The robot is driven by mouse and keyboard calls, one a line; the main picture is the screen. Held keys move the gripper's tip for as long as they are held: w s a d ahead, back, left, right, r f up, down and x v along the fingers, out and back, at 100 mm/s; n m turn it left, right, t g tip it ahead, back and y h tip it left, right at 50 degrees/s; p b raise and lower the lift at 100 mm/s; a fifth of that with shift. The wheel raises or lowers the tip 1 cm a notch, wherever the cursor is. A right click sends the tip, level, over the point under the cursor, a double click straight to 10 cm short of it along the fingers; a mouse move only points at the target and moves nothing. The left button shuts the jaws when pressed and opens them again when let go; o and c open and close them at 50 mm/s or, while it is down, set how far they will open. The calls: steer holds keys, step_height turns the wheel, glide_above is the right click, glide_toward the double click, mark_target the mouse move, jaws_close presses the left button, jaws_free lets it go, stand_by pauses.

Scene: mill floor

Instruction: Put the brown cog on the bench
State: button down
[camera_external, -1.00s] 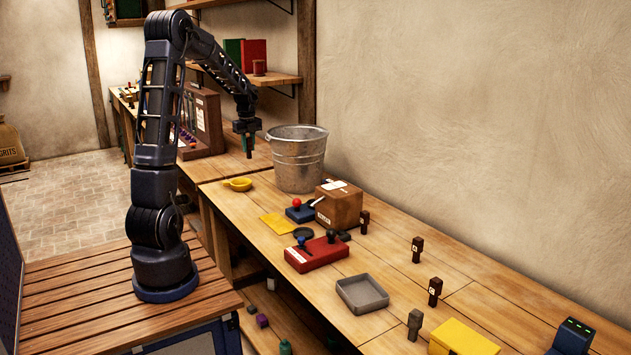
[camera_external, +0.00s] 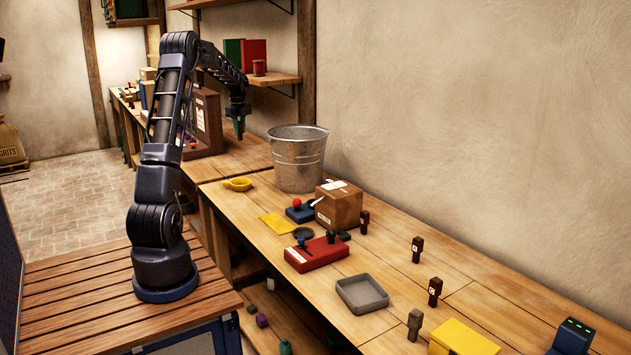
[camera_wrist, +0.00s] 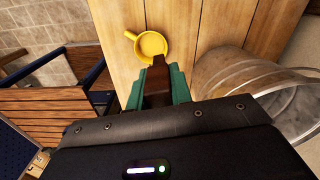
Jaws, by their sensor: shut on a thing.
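My gripper (camera_external: 240,131) is in the air above the far part of the wooden bench (camera_external: 385,250), left of and behind the metal bucket. In the wrist view its green fingers (camera_wrist: 158,86) are shut on a dark brown piece, the brown cog (camera_wrist: 157,84). Only part of the cog shows between the fingers, so its full shape is hidden. The cog is clear of the bench, whose planks show beneath it in the wrist view.
The bucket (camera_external: 297,160) stands beside a yellow pan (camera_external: 238,184), both on the bench. A cardboard box (camera_external: 338,207), a red control box (camera_external: 317,253) and a grey tray (camera_external: 362,294) stand nearer. A shelf (camera_external: 272,80) hangs behind my arm. Bare planks lie between these things.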

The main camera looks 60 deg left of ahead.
steer(key=s+a+f+n, duration=0.1)
steer(key=s+a, duration=0.1)
steer(key=a, duration=0.9)
steer(key=s+a+n, duration=0.1)
steer(key=s+a, duration=0.2)
steer(key=a, duration=0.8)
steer(key=f, duration=2)
steer(key=shift+w+d+f, duration=0.2)
steer(key=shift+w, duration=0.05)
steer(key=shift+f, duration=0.1)
steer(key=c, duration=1.3)
jaws_free()
steer(key=shift+o, duration=0.2)
step_height(320, 180, up, 12)
